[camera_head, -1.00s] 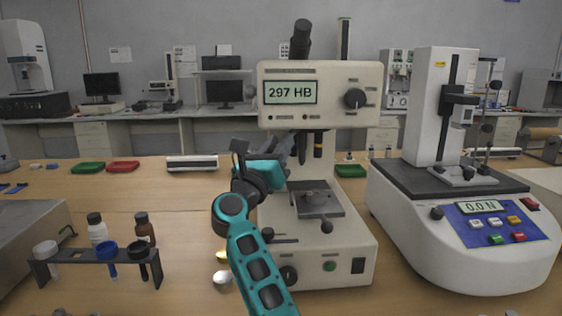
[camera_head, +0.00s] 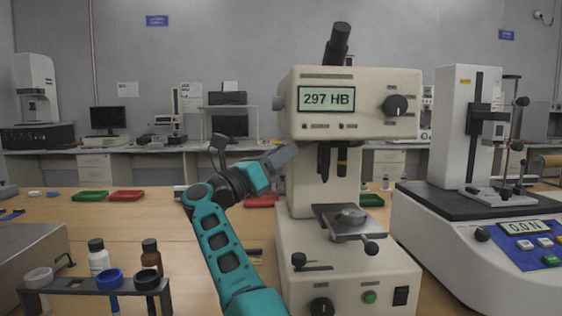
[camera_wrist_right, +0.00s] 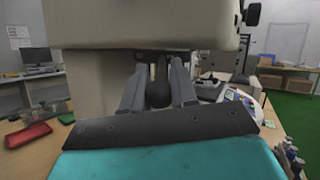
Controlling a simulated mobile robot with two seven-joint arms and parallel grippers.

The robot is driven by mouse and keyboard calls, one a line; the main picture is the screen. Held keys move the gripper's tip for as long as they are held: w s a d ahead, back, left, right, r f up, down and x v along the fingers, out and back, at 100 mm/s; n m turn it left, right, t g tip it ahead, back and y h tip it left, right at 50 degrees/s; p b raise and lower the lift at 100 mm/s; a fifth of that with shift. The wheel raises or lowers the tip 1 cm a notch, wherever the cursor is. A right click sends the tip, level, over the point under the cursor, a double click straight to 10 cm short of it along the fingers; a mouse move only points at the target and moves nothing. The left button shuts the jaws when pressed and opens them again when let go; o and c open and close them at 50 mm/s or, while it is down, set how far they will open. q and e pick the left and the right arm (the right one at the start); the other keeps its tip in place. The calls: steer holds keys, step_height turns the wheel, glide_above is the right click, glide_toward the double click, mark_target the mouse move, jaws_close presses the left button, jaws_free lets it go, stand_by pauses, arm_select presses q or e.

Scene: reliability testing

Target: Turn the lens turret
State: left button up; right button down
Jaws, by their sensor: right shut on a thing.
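The lens turret (camera_head: 332,160) hangs under the head of the cream hardness tester (camera_head: 355,105). My right gripper (camera_head: 287,157) is at the left of the turret, below the tester's head. In the right wrist view, a dark rounded part (camera_wrist_right: 158,92) lies between the fingers of the right gripper, which are shut on it. It looks like part of the lens turret, though its contact with the fingers is hard to see. My left gripper is not in view.
The tester's sample stage (camera_head: 347,222) lies below the turret, with a ball-ended lever. A force tester (camera_head: 465,225) stands close on the right. Red and green trays lie behind.

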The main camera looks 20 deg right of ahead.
steer(key=shift+w+f, duration=0.15)
stand_by(0.3)
steer(key=c, duration=1)
jaws_free()
steer(key=shift+w, duration=0.1)
steer(key=shift+o, duration=0.4)
steer(key=shift+a, duration=0.1)
steer(key=v, duration=1.2)
steer(key=shift+a+f, duration=0.15)
steer(key=shift+a, duration=0.15)
